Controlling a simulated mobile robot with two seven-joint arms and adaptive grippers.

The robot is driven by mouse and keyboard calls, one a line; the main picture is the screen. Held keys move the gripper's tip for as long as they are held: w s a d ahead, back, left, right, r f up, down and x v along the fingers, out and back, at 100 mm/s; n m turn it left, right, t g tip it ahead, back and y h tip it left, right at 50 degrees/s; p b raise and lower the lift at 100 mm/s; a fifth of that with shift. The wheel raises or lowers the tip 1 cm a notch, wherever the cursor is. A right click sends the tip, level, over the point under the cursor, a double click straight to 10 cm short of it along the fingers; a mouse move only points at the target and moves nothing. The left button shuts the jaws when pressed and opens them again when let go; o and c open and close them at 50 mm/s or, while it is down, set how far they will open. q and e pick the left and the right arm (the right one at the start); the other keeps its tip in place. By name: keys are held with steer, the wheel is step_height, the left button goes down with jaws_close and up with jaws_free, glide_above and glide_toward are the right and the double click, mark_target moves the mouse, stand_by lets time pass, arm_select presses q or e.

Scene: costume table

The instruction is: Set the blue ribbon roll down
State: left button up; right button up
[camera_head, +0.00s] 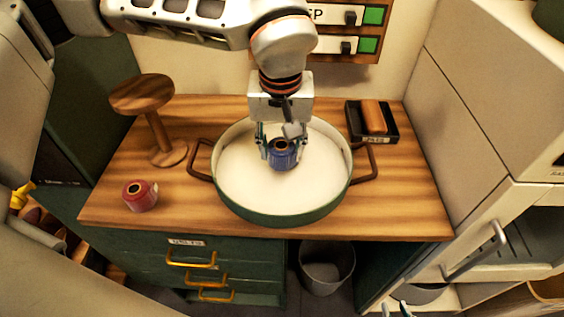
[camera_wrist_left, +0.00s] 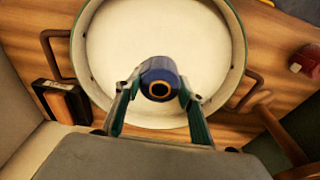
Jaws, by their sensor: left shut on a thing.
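The blue ribbon roll (camera_head: 284,158) is upright between the fingers of my left gripper (camera_head: 280,148), over the pale inside of a round green-rimmed tray (camera_head: 318,214). In the left wrist view, the left gripper's fingers (camera_wrist_left: 157,96) are shut on the sides of the roll (camera_wrist_left: 158,68), and its dark core hole faces the camera. Whether the roll's underside touches the tray floor cannot be told. Only the fingertips of my right gripper (camera_head: 396,309) show at the bottom edge, apart, with nothing visible between them.
A red ribbon roll (camera_head: 140,196) and a wooden stand (camera_head: 143,95) are on the left of the wooden table (camera_head: 400,215). A black box with an orange-brown block (camera_head: 373,116) lies at back right. The tray has two side handles and otherwise bare floor around the roll.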

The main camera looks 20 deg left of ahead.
mark_target(281, 164)
arm_select(q)
steer(key=shift+f, duration=2.35)
steer(key=shift+f, duration=0.15)
steer(key=o, duration=1.1)
steer(key=shift+o, duration=0.2)
